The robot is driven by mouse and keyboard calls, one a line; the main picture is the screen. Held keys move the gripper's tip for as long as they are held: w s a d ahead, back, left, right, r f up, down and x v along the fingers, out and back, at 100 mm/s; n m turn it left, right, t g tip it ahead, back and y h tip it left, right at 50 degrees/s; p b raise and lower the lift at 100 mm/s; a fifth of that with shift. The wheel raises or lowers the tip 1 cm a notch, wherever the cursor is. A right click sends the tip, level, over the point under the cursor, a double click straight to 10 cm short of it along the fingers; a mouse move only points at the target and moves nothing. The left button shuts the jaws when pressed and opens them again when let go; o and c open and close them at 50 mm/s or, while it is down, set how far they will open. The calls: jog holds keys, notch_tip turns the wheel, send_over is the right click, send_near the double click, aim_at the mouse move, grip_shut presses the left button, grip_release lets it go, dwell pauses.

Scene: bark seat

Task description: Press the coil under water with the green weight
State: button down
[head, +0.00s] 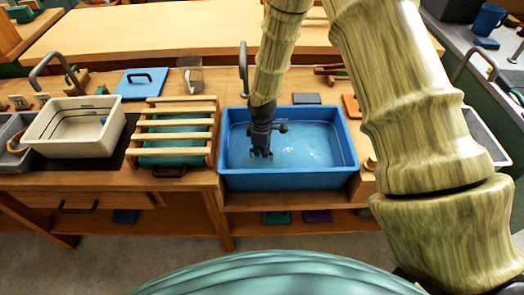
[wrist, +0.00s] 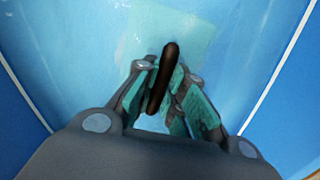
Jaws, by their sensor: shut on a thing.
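My gripper (head: 261,152) reaches down into the blue tub (head: 290,180) of water. In the wrist view my gripper (wrist: 168,100) is shut on a dark, rod-like handle (wrist: 168,62), which slants between the fingers. A pale green, square-edged shape (wrist: 190,42) shows beneath it through the water; it looks like the green weight, blurred by the water. Whether it touches the tub floor I cannot tell. I cannot make out the coil in either view; the weight or my gripper may cover it.
A slatted wooden rack (head: 177,122) stands left of the tub, and a cream basin (head: 75,127) stands farther left. A blue plate with a handle (head: 141,83) lies behind the rack. A tap (head: 244,65) rises behind the tub. The tub walls are close around my gripper.

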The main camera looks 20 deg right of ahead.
jog(key=c, duration=0.9)
grip_release()
jog(key=shift+c, duration=0.2)
notch_tip(320, 180, up, 17)
jog(key=p, duration=1.2)
jog(key=shift+p, duration=0.3)
dwell(0.5)
